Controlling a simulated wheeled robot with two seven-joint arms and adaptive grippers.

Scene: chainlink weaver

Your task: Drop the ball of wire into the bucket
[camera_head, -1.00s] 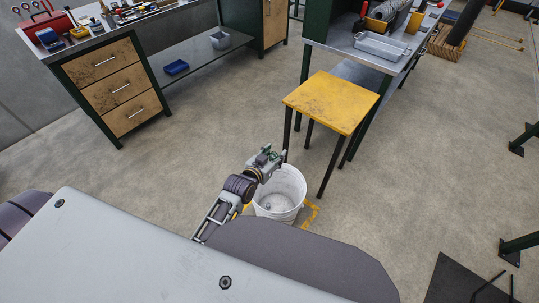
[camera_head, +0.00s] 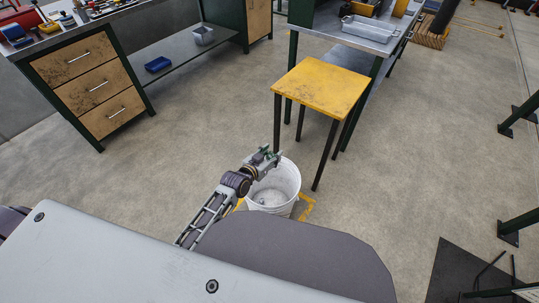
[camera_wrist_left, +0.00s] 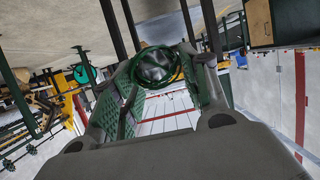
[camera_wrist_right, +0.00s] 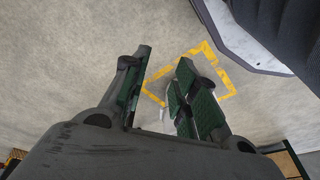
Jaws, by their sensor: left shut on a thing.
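My left gripper (camera_head: 263,155) is shut on the ball of wire, held at the far left rim of the bucket in the head view. In the left wrist view the ball of wire (camera_wrist_left: 155,65), a dark grey lump with green strands round it, sits between the fingertips of the left gripper (camera_wrist_left: 152,72). The white bucket (camera_head: 285,190) stands upright on the floor, and a small light thing lies inside it. My right gripper (camera_wrist_right: 165,75) is open and empty in the right wrist view; it is not visible in the head view.
A yellow-topped stool (camera_head: 322,85) with dark legs stands just beyond the bucket. Yellow tape (camera_head: 308,205) marks the floor around the bucket. A workbench with drawers (camera_head: 92,85) is at the far left. A metal bench (camera_head: 365,35) is behind the stool. Floor to the right is mostly clear.

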